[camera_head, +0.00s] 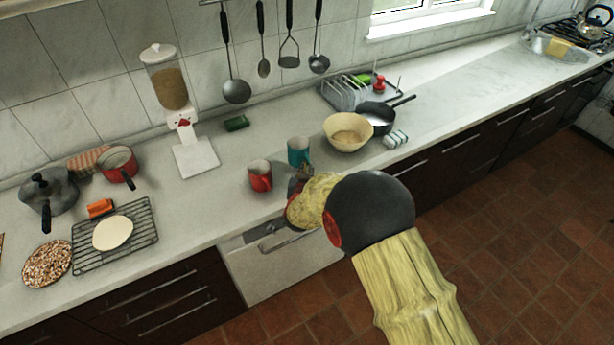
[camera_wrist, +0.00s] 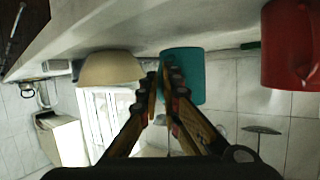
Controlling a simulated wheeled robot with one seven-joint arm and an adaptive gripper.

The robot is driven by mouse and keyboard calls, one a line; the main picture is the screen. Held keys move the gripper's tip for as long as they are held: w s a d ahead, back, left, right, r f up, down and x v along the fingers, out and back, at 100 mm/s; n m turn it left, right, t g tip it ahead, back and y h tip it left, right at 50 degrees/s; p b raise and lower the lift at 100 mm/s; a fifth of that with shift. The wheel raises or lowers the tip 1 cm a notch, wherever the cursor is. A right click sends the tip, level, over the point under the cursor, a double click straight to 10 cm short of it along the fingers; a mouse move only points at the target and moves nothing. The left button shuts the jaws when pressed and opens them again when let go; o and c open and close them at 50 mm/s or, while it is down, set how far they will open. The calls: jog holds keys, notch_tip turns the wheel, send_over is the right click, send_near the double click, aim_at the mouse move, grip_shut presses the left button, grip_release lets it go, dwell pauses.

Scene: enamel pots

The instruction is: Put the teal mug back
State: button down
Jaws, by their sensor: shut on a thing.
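The teal mug (camera_head: 298,150) is upright at the counter (camera_head: 225,210), behind and to the right of a red mug (camera_head: 260,177). In the wrist view, which is upside down, the teal mug (camera_wrist: 188,75) sits just right of the fingertips. My gripper (camera_head: 303,176) reaches it from the front edge side. In the wrist view, my gripper (camera_wrist: 163,74) has its fingertips close together and shut at the mug's side. The gripped part is hidden by the fingers; I cannot tell whether it is the handle. The mug's base looks to be on or very near the counter.
A cream bowl (camera_head: 347,133) and a black pan (camera_head: 378,116) stand right of the teal mug. A dish rack (camera_head: 345,92) is behind them. A dispenser (camera_head: 172,88) stands left, and a green sponge (camera_head: 236,123) lies behind. The counter is clear further right.

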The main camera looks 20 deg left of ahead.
jog(key=shift+f, duration=1.3)
jog(key=shift+f+b, duration=0.15)
jog(key=shift+b, duration=0.2)
jog(key=c, duration=2.5)
grip_release()
jog(key=shift+f, duration=0.1)
jog(key=o, duration=0.5)
